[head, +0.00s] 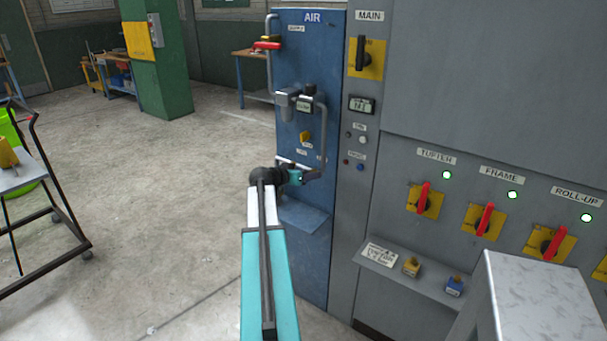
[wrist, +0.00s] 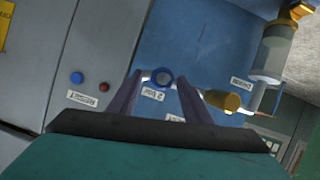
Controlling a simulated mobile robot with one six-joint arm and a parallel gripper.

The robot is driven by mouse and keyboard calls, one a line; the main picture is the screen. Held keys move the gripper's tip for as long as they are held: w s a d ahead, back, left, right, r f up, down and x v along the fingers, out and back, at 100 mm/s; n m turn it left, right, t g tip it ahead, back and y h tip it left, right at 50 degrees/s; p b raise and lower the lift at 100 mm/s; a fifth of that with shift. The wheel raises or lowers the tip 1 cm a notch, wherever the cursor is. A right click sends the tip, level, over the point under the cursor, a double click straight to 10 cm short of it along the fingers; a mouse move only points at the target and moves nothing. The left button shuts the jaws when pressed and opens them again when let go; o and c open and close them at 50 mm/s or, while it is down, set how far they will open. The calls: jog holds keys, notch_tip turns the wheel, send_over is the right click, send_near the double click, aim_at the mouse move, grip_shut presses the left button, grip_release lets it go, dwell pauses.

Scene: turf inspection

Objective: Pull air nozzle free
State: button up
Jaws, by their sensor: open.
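The blue AIR panel (head: 300,225) stands in the middle of the head view. My gripper (head: 308,177) is low on this panel, by the end of the grey pipe (head: 322,140). In the wrist view my gripper (wrist: 160,84) is open, with its two dark fingers apart. A round part with a dark blue ring (wrist: 162,76) shows between the fingertips. It may be the air nozzle or its coupling; I cannot tell which. Whether the fingers touch it is unclear. A brass-coloured fitting (wrist: 222,100) lies just right of the fingers. In the head view, my gripper covers this spot.
A regulator (head: 286,105) and a red-handled valve (head: 267,45) are higher on the panel. A small blue shelf (head: 302,215) juts out below my gripper. The grey cabinet (head: 400,170) with red-handled switches stands to the right. The floor to the left is mostly clear, with a cart (head: 45,245).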

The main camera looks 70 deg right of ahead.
jog(key=shift+s+d+f, duration=0.1)
jog(key=shift+d, duration=0.2)
jog(key=c, duration=1.1)
jog(key=shift+c, duration=0.2)
jog(key=shift+a+f+b, duration=0.25)
jog(key=shift+a+b, duration=0.1)
jog(key=shift+a, duration=0.05)
jog(key=shift+a, duration=0.3)
jog(key=shift+w+a+r+b, duration=0.1)
jog(key=shift+w+a+b, duration=0.3)
jog(key=shift+a+b, duration=0.45)
jog(key=shift+a+r, duration=0.15)
grip_shut()
